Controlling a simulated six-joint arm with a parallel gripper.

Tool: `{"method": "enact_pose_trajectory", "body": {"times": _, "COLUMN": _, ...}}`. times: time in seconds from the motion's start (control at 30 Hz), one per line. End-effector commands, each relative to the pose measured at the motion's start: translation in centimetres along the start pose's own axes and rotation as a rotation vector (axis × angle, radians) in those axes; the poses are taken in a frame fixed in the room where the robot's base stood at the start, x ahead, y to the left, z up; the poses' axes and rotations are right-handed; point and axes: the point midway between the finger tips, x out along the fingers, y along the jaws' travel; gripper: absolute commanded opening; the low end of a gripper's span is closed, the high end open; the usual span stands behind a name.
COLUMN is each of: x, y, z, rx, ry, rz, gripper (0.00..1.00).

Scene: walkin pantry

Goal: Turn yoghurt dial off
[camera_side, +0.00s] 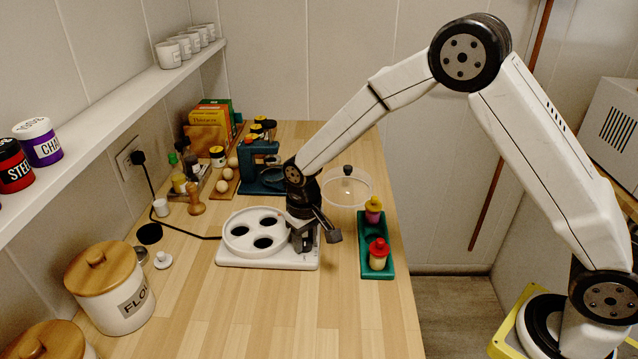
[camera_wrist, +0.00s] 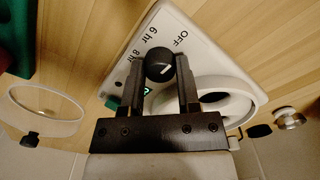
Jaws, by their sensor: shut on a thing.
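The yoghurt maker (camera_side: 226,255) is a white unit with a round top holding three dark wells, on the wooden counter. Its black dial (camera_wrist: 157,58) shows in the wrist view with a white pointer line, near the printed labels OFF, 6 hr and 8 hr. I cannot tell exactly which label the pointer lines up with. A small green display (camera_wrist: 147,91) glows beside the dial. My gripper (camera_wrist: 161,66) is shut on the dial, one finger on each side. In the side view my gripper (camera_side: 304,237) hides the dial.
A clear dome lid (camera_side: 345,188) with a black knob lies behind. A green tray (camera_side: 366,258) with two small jars stands to the right. A flour canister (camera_side: 112,290) is at front left. A black cord (camera_side: 190,231) runs to the wall socket. The front counter is clear.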

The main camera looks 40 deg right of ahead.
Motion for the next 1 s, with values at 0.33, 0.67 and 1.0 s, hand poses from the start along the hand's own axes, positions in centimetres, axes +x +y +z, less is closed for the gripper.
{"method": "enact_pose_trajectory", "body": {"times": 0.33, "x": -0.06, "y": -0.05, "z": -0.1, "rx": 0.004, "ry": 0.004, "rz": -0.001, "gripper": 0.0}}
{"method": "enact_pose_trajectory", "body": {"times": 0.67, "x": -0.03, "y": -0.02, "z": -0.05, "rx": 0.003, "ry": 0.002, "rz": 0.0, "gripper": 0.76}}
{"method": "enact_pose_trajectory", "body": {"times": 1.0, "x": -0.91, "y": -0.01, "z": -0.09, "rx": 0.003, "ry": 0.004, "rz": -0.001, "gripper": 0.76}}
